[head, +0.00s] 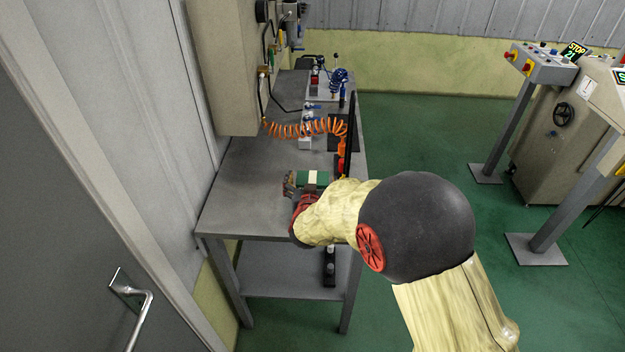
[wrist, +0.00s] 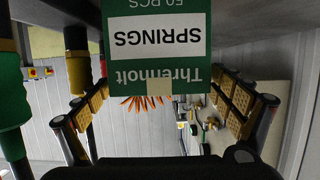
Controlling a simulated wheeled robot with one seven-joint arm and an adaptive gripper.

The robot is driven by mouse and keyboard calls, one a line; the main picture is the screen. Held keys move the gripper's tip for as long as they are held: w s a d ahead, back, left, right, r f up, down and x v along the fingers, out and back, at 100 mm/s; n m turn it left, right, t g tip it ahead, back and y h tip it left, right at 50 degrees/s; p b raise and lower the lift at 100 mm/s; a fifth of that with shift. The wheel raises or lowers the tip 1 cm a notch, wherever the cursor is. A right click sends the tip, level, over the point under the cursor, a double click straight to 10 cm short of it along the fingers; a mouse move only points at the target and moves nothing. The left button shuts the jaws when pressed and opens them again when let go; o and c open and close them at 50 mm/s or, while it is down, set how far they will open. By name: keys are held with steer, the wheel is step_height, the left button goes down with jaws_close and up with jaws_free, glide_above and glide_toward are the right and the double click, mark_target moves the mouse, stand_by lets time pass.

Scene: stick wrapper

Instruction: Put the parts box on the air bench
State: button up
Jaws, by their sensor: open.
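The parts box (head: 318,181) is green with a pale label band, and in the head view it sits at the right part of the grey air bench (head: 240,190), seemingly resting on the top. In the wrist view, which is upside down, the box (wrist: 155,75) reads "Threnholt SPRINGS" and stands between the finger pads. My gripper (wrist: 165,105) is open, with one finger on each side of the box; I cannot tell whether either pad touches it. In the head view my gripper (head: 300,192) is partly hidden behind my own arm.
Fittings and a blue coil (head: 338,76) are at the bench's far end. A beige cabinet (head: 222,65) hangs over the left side. The bench's near left top is clear.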

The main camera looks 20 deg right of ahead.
steer(key=shift+r, duration=0.25)
steer(key=p+v, duration=0.4)
steer(key=v, duration=0.8)
steer(key=s+a+r+n+g+y, duration=0.1)
steer(key=s+a+r+y, duration=0.15)
steer(key=r, duration=0.25)
steer(key=s+a+r+n+g+y, duration=0.1)
steer(key=s+a+r+y, duration=0.1)
steer(key=s+r+y, duration=0.3)
steer(key=s+d+r+g+h, duration=0.1)
steer(key=s+d+g, duration=0.1)
steer(key=s, duration=0.5)
steer(key=s+d+r+n+g+h, duration=0.1)
steer(key=s+d+r+g, duration=0.1)
steer(key=s, duration=0.5)
steer(key=s+d+r+g+h, duration=0.1)
steer(key=s+d+g, duration=0.1)
steer(key=s, duration=0.5)
steer(key=shift+s+d+r+n, duration=0.2)
steer(key=shift+d+r+n, duration=0.1)
steer(key=shift+d, duration=0.5)
